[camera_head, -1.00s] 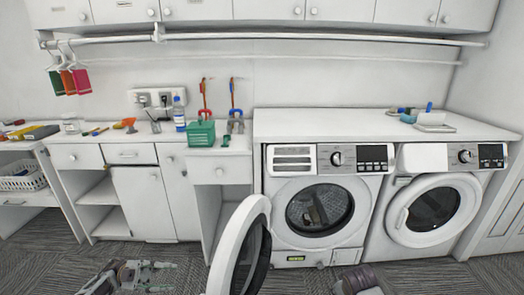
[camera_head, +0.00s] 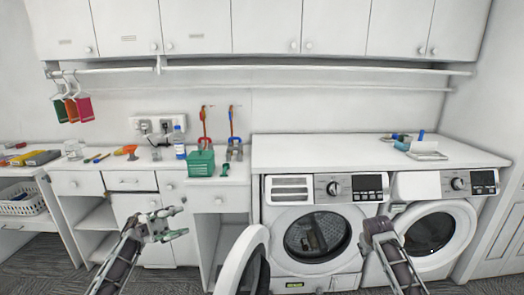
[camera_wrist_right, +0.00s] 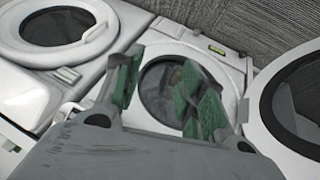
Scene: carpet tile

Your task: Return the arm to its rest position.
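My left gripper (camera_head: 172,223) is raised in front of the white cabinets in the head view, its fingers spread and empty. My right gripper (camera_head: 377,226) is raised between the two washing machines, seen from behind. In the right wrist view its green-padded fingers (camera_wrist_right: 161,72) stand apart with nothing between them. The left machine's drum opening (camera_head: 317,237) shows between these fingers in the wrist view, some distance beyond them.
The left machine's round door (camera_head: 243,262) stands open towards me, between my two arms. The right machine's door (camera_head: 432,232) appears closed. The counter holds a green basket (camera_head: 201,162), a bottle (camera_head: 179,142) and small tools. Hangers with coloured cloths (camera_head: 74,107) hang from the rail.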

